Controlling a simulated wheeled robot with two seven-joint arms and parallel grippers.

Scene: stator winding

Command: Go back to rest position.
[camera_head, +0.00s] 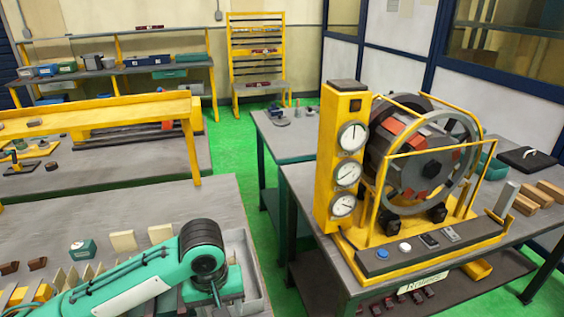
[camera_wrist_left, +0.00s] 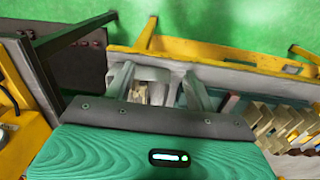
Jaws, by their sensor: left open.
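In the head view the fingertips are hidden or too small to make out. My right gripper is in neither view.
The stator winding machine (camera_head: 420,155) with its yellow gauge post (camera_head: 335,220) stands on the right table. Wooden blocks (camera_head: 124,241) and small parts lie on the near bench (camera_head: 120,210). Green floor (camera_head: 232,150) is clear between the benches.

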